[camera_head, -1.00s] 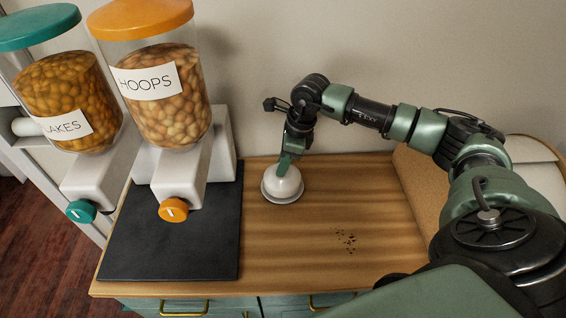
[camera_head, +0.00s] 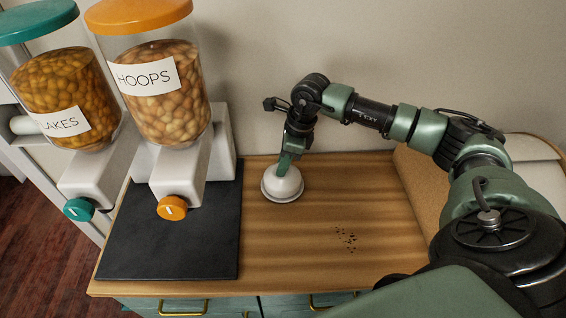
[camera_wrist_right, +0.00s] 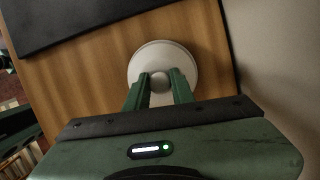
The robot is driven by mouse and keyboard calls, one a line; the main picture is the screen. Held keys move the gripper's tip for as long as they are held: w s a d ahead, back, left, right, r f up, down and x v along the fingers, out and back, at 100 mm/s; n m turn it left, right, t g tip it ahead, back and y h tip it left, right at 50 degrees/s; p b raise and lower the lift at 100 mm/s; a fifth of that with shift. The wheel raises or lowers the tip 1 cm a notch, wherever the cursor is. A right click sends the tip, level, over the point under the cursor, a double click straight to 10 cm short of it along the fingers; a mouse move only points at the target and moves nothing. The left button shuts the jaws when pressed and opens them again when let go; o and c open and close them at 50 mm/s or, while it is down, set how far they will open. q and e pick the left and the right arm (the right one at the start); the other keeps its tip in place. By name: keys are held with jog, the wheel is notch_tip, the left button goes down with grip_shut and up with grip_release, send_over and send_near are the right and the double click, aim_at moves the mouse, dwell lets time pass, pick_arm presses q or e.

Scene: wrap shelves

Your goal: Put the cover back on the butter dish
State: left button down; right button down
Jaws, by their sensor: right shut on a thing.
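The white domed cover (camera_head: 283,186) of the butter dish is on the wooden counter, just right of the dark mat. It shows in the right wrist view as a round white shape (camera_wrist_right: 163,55) with a knob on top. A rim shows under the dome; I cannot tell how much of a dish is beneath it. My right gripper (camera_head: 287,164) comes down from above, and its green fingers are shut on the cover's knob, as the right wrist view (camera_wrist_right: 160,84) also shows. My left gripper is not in view.
Two cereal dispensers, one orange-lidded (camera_head: 165,100) and one teal-lidded (camera_head: 65,105), stand at the left. A dark mat (camera_head: 165,245) lies in front of them. Dark crumbs (camera_head: 346,239) lie on the counter (camera_head: 300,255). A tan board (camera_head: 420,185) is at the right.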

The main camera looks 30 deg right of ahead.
dwell(0.5)
dwell(0.3)
jog(key=c, duration=0.6)
grip_release()
jog(key=shift+c, duration=0.2)
jog(key=shift+r+p, duration=1.7)
jog(key=shift+r, duration=1.75)
grip_shut()
